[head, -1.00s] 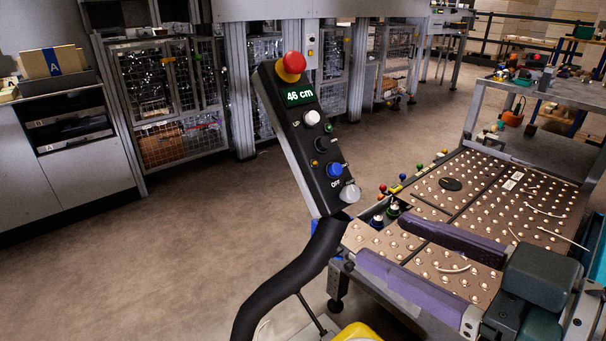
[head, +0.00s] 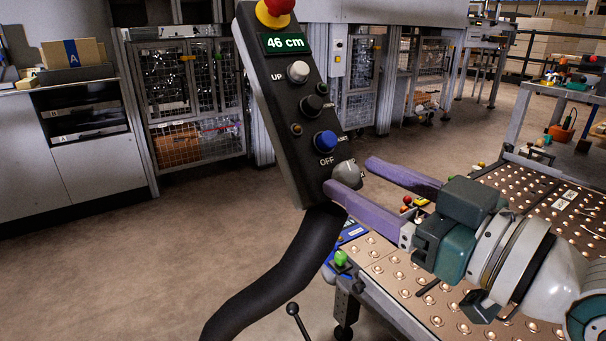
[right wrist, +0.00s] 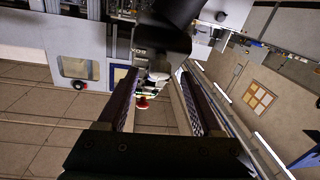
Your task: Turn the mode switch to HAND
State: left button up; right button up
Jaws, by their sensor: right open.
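The mode switch is a grey knob (head: 347,173) at the lower end of the black control pendant (head: 290,110). An OFF label shows at its upper left; the other position labels are hidden or too small to read. The pendant leans, top to the left, on a thick black curved arm. My right gripper (head: 350,177) is open, its two purple fingertips beside the knob, one at its lower left and one at its upper right. Whether they touch it I cannot tell. In the right wrist view the open fingers (right wrist: 160,95) flank dark and grey parts. My left gripper is not in view.
The pendant also carries a red mushroom button (head: 275,8), a green 46 cm display (head: 284,43), a white UP button (head: 298,71) and a blue button (head: 326,141). A ball-studded table (head: 400,275) lies under my right arm. The floor at left is clear.

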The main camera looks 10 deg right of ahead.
jog(key=shift+x, duration=0.8)
grip_shut()
